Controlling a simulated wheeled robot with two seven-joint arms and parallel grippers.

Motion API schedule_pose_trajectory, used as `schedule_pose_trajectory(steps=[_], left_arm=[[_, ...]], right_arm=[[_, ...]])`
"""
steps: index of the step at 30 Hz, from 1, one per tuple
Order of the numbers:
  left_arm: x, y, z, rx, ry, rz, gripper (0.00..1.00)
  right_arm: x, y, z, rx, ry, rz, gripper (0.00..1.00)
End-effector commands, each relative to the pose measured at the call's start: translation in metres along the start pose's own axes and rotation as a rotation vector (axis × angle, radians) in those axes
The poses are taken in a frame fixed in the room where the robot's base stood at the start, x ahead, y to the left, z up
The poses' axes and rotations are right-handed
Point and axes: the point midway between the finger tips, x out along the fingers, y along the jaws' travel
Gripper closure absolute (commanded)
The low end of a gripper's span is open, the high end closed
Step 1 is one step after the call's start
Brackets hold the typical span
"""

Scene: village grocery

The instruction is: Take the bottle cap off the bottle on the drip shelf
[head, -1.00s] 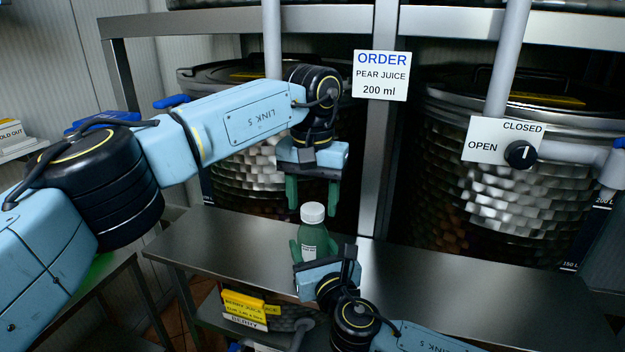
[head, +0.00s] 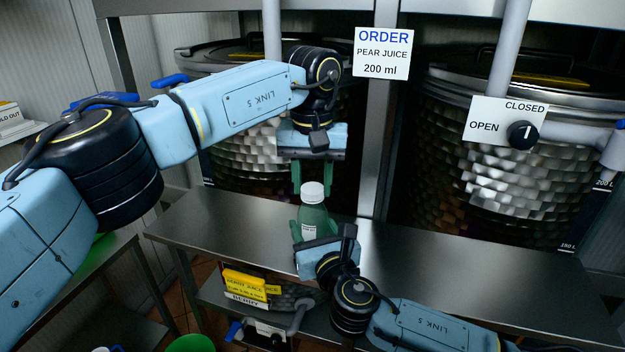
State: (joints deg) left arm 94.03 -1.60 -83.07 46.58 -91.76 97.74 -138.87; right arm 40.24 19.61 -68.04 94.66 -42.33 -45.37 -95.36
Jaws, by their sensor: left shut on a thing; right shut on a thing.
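The green bottle (head: 313,219) stands upright on the steel drip shelf (head: 450,265). Its white bottle cap (head: 312,192) is on its top. My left gripper (head: 312,188) points down from above, its green fingers closed in at the cap and shut on it. My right gripper (head: 312,225) comes from the front right and is shut on the bottle's body; it hides the bottle's lower part.
Two large steel tanks stand behind the shelf, one at the left (head: 240,150) and one at the right (head: 480,190). An order sign (head: 381,54) reads pear juice, 200 ml. A valve knob (head: 522,134) is at the right. The shelf's right part is clear.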

Motion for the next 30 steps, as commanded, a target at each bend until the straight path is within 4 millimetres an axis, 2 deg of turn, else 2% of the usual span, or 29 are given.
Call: schedule_pose_trajectory(steps=[30], left_arm=[[-0.0015, -0.0001, 0.0008, -1.902, -0.002, 0.001, 0.90]], right_arm=[[-0.0001, -0.0004, -0.0009, -0.001, 0.002, -0.001, 1.00]])
